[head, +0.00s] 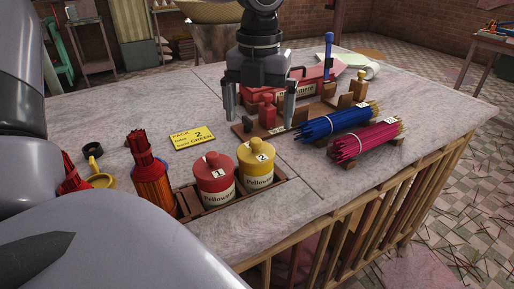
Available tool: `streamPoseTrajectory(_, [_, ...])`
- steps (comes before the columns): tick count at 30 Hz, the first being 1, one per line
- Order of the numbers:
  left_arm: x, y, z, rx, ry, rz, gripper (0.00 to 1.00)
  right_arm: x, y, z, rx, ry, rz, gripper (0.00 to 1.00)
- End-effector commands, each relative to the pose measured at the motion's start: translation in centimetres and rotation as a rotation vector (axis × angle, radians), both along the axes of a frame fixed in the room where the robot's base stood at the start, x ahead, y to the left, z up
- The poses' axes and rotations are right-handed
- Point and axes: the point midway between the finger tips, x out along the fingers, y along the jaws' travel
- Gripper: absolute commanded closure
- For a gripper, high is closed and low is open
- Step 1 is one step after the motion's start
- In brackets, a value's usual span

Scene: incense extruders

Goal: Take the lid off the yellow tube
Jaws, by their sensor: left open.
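A yellow canister (257,166) with a knobbed yellow lid (258,151) and a "2" tag stands upright in a low wooden tray (281,177) near the table's front edge. The lid sits on it. It is the yellow container that best fits the tube. My left gripper (260,112) points down, open, behind and above the canister and apart from it. Its fingers hang over a wooden board (244,130), either side of a small red piece (267,115); I cannot tell whether they touch anything. My right gripper is not in view.
A red canister (213,178) with a "1" tag stands close left of the yellow one. Blue (337,122) and magenta (366,140) stick bundles lie right. A yellow card (192,138) lies behind the red canister. The back left tabletop is clear.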

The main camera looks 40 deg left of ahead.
Motion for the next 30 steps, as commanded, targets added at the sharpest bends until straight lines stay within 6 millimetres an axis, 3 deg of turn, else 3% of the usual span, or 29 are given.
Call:
streamPoseTrajectory(15, [-0.3, 0.5, -6.5, 0.001, 0.004, -0.001, 0.0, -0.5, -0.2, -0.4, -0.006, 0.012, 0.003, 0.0])
streamPoseTrajectory(24, [-0.3, 0.5, -6.9, 0.002, 0.001, -0.001, 0.0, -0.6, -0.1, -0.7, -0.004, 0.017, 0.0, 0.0])
streamPoseTrajectory(28, [-0.3, 0.5, -6.9, 0.002, 0.001, -0.001, 0.42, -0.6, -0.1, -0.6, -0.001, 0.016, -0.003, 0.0])
streamPoseTrajectory(29, [-0.3, 0.5, -6.9, 0.002, 0.001, -0.001, 0.49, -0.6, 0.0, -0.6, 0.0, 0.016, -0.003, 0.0])
streamPoseTrajectory(30, [-0.3, 0.5, -6.9, 0.002, 0.001, -0.001, 0.49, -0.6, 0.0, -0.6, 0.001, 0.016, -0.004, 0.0])
